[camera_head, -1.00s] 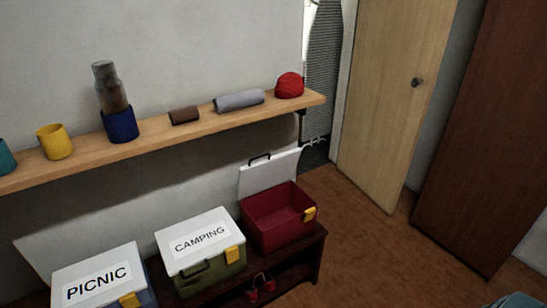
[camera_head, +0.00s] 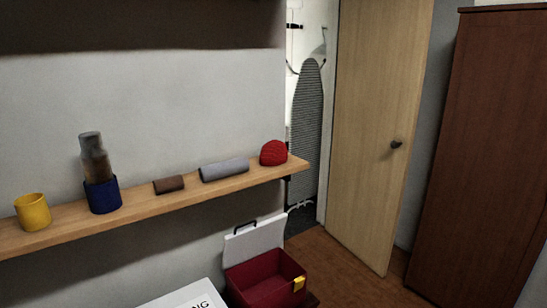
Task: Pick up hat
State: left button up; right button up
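The red hat (camera_head: 273,153), a small ribbed knit cap, sits at the right end of the wooden wall shelf (camera_head: 140,213). A grey rolled cloth (camera_head: 224,170) lies just to its left, slightly apart. Nothing covers the hat. Neither of my grippers shows in the head view.
The shelf also holds a brown roll (camera_head: 169,184), a blue cup (camera_head: 103,196) with a dark bottle-like thing in it, and a yellow cup (camera_head: 33,212). Below stand an open red box (camera_head: 265,285) and a white-lidded box (camera_head: 187,297). A door (camera_head: 375,130) and a brown cabinet (camera_head: 480,150) are right.

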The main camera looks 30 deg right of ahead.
aim_at(275, 152)
jog(key=i+l, duration=0.1)
jog(key=l, duration=0.85)
jog(key=l+u, duration=0.15)
jog(key=l, duration=0.8)
jog(key=i, duration=0.05)
